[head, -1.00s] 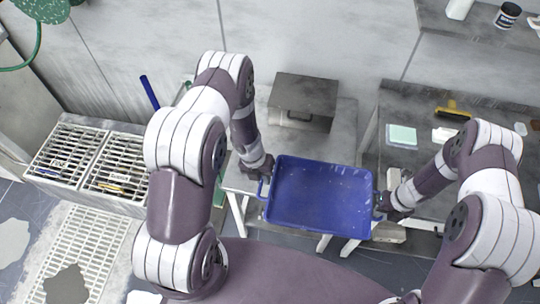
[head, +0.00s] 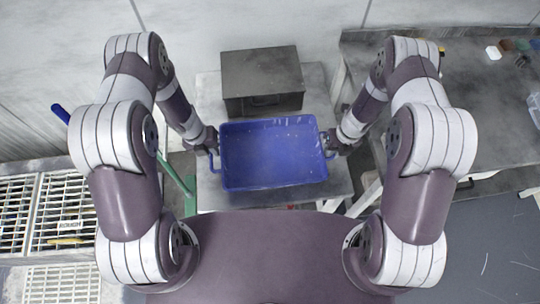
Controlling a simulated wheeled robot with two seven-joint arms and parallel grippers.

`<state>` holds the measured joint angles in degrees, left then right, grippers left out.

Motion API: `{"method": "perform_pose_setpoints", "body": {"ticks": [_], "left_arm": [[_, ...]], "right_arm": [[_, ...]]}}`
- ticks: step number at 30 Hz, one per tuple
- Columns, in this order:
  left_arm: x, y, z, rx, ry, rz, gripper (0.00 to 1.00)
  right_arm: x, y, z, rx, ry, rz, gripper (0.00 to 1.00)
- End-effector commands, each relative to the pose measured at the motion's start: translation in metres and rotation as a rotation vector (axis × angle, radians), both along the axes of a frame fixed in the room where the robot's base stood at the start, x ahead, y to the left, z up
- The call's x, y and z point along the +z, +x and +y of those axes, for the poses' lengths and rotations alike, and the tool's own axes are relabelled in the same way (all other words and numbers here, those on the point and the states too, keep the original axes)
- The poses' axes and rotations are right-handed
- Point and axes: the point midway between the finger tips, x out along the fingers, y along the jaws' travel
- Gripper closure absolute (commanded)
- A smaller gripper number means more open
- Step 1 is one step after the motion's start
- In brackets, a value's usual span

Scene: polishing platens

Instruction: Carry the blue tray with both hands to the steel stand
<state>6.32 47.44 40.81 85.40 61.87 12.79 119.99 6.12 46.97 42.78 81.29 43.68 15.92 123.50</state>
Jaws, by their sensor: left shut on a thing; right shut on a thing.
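The blue tray (head: 273,157) is empty and looks roughly level in front of me. My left gripper (head: 212,150) is shut on the handle at its left side. My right gripper (head: 330,143) is shut on the handle at its right side. The steel stand (head: 325,195) is a grey table below and behind the tray, and the tray hides the middle of its top. I cannot tell whether the tray touches the top.
A dark metal box (head: 262,80) stands on the stand just behind the tray. A grey workbench (head: 480,110) with small items is at the right. White grated bins (head: 45,215) are at the left. A blue handle (head: 60,113) sticks up near the left wall.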

Motion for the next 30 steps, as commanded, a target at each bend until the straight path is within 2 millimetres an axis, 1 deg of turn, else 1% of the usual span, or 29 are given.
{"method": "perform_pose_setpoints", "body": {"ticks": [8,14,17,26,27,28,29,30], "left_arm": [[0.001,0.000,0.001,0.001,0.002,-0.001,1.00],[-0.007,0.000,0.001,0.001,0.002,-0.001,1.00],[-0.016,0.000,0.001,0.001,0.002,-0.001,1.00],[-0.056,0.000,0.001,0.001,0.002,-0.001,1.00],[-0.048,0.001,0.001,0.001,0.002,-0.001,0.73],[-0.047,0.000,0.001,0.001,0.002,-0.001,0.64],[-0.047,0.000,0.001,0.001,0.002,-0.001,0.58],[-0.047,0.000,0.001,0.001,0.002,-0.001,0.58]], "right_arm": [[0.001,0.001,-0.001,-0.001,-0.002,-0.002,1.00],[-0.007,0.000,-0.001,-0.001,-0.002,-0.002,1.00],[-0.016,0.000,-0.001,-0.001,-0.002,-0.002,1.00],[-0.056,0.001,-0.001,-0.001,-0.002,-0.002,1.00],[-0.048,0.001,-0.001,-0.001,-0.002,-0.002,0.73],[-0.047,0.001,-0.001,-0.001,-0.002,-0.002,0.64],[-0.047,0.000,-0.001,-0.001,-0.002,-0.002,0.58],[-0.047,0.000,-0.001,-0.001,-0.002,-0.001,0.58]]}}
